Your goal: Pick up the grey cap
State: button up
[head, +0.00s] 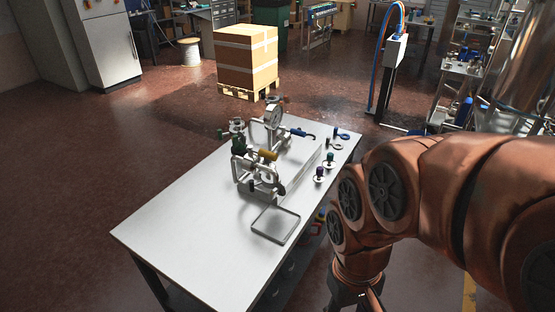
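The white table (180,235) stands in the middle of the head view. Small parts lie along its right side: a purple-topped part (320,173), a green-topped part (329,158), a pale ring-like piece (338,145) and a blue ring (345,136). I cannot tell for sure which small part is the grey cap; they are too small. My gripper (369,298) points down at the bottom edge, right of the table and apart from these parts. Its fingertips are cut off by the frame, so its opening is hidden.
A pipe assembly with a gauge (274,117), a yellow part (268,155) and a blue-handled part (298,132) stands on the table. A shallow grey tray (256,222) lies in front. The table's left half is bare. A boxed pallet (247,57) stands behind.

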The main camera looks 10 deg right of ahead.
aim_at(268, 162)
jog(key=z, duration=1.8)
jog(key=i, duration=0.9)
jog(key=u, duration=3.4)
jog(key=i, duration=0.5)
jog(key=u, duration=0.1)
